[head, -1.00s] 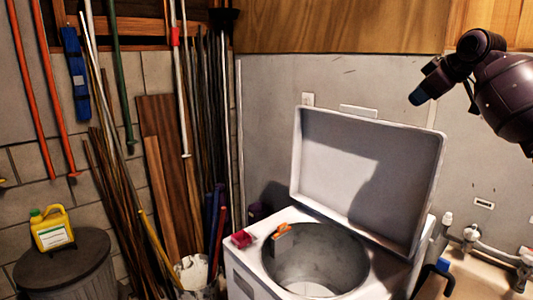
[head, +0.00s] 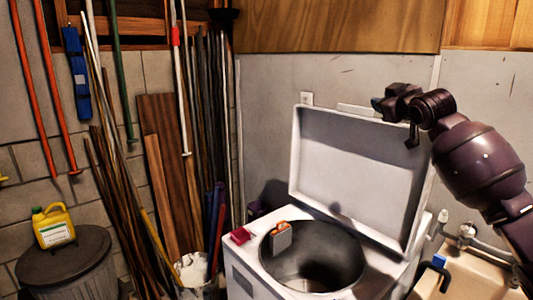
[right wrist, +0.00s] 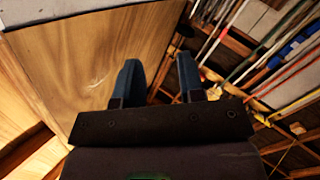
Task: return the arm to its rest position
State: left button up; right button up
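My right arm (head: 480,165) comes in from the right in the head view, raised above the right side of the washing machine. Its gripper (head: 380,103) is in front of the wall near the top of the raised lid (head: 350,165). In the right wrist view the two blue fingers of the gripper (right wrist: 158,78) stand apart with nothing between them, so it is open and empty. They point towards the wood-panelled wall and shelves. My left arm and gripper are not in view.
A white top-loading washing machine (head: 245,265) stands open. An orange-and-grey object (head: 281,236) is at its drum rim, and a red box (head: 241,236) sits on its top. A sink (head: 475,275) is at right. A yellow jug (head: 53,226) stands on a bin (head: 65,265) at left.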

jog(key=s+a+f+m, duration=0.15)
jog(key=s+f, duration=0.25)
jog(key=f, duration=0.6)
jog(key=s+a+f+y, duration=0.15)
jog(key=s+f, duration=0.35)
jog(key=f, duration=0.5)
jog(key=s+a+f+h, duration=0.15)
jog(key=s+f, duration=0.25)
jog(key=f, duration=0.6)
jog(key=s+d+f+m+g+h, duration=0.1)
jog(key=s+f+m+g, duration=0.1)
jog(key=s+f, duration=1.2)
jog(key=s+f+m+g+h, duration=0.2)
jog(key=s+f+m+g, duration=0.1)
jog(key=s+f, duration=1.1)
jog(key=s, duration=0.5)
jog(key=shift+s+d+g, duration=0.25)
jog(key=shift+d+g, duration=0.05)
jog(key=shift+d, duration=0.05)
